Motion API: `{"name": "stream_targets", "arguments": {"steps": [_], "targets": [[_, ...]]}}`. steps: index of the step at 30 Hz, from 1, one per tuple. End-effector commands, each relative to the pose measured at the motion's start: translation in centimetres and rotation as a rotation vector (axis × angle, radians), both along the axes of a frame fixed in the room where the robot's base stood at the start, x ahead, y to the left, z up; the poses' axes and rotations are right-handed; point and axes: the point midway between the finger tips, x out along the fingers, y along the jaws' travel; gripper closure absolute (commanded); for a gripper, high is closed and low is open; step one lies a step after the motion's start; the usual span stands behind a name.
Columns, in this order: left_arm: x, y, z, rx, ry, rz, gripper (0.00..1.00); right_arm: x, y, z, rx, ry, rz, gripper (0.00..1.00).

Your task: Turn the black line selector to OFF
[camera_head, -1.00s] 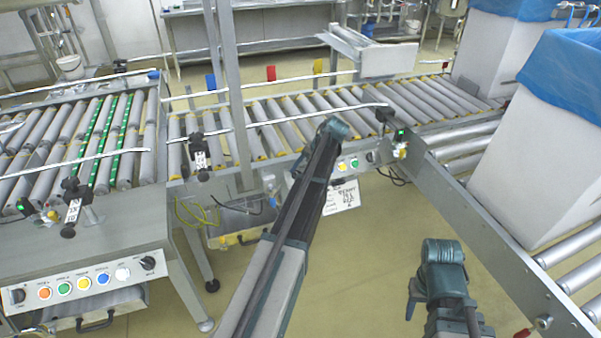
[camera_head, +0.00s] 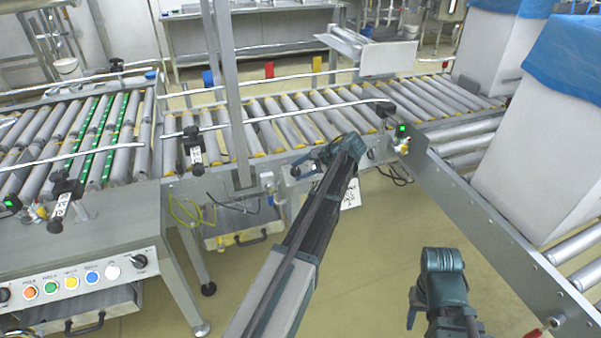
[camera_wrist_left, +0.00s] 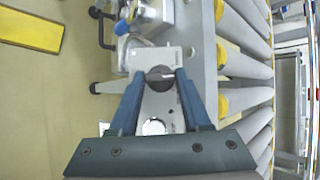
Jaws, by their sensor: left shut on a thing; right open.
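The black line selector (camera_wrist_left: 160,76) is a small dark knob on a grey control panel (camera_wrist_left: 167,56), seen in the left wrist view. My left gripper (camera_wrist_left: 163,73) is shut on it, with one blue finger on each side. In the head view my left gripper (camera_head: 300,167) reaches the left end of the middle conveyor's front panel, and its arm covers most of that panel. The selector's pointer and any OFF mark cannot be read. My right gripper (camera_head: 412,305) is open and empty, low at the right, away from the panel.
A white round button (camera_wrist_left: 154,126) sits near the selector. Another black knob (camera_head: 370,153) is on the panel's right end. A separate panel (camera_head: 80,270) with coloured buttons stands at left. A metal conveyor side (camera_head: 490,225) and a tall white box (camera_head: 520,160) are at right.

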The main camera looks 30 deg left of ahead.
Motion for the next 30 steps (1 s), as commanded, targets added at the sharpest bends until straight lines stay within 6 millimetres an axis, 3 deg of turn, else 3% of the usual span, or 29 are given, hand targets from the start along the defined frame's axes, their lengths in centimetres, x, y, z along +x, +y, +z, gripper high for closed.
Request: {"name": "stream_targets", "arguments": {"steps": [19, 20, 21, 24, 30], "targets": [[-0.03, -0.12, -0.05, 0.019, 0.025, -0.037, 1.0, 0.0, -0.02, -0.39, -0.001, 0.0, 0.0, 0.5], [-0.03, -0.12, -0.05, 0.019, 0.025, -0.037, 0.49, 0.0, -0.02, -0.39, -0.001, 0.0, 0.0, 0.5], [-0.03, -0.12, -0.05, 0.019, 0.025, -0.037, 0.42, 0.0, -0.02, -0.39, -0.001, 0.0, 0.0, 0.5], [-0.03, -0.1, -0.05, 0.02, 0.025, -0.037, 0.24, 0.0, -0.02, -0.39, -0.001, 0.0, 0.0, 0.5], [0.01, -0.03, -0.01, 0.021, 0.024, -0.037, 0.22, 0.0, -0.02, -0.38, -0.001, 0.0, 0.0, 0.5]]}}
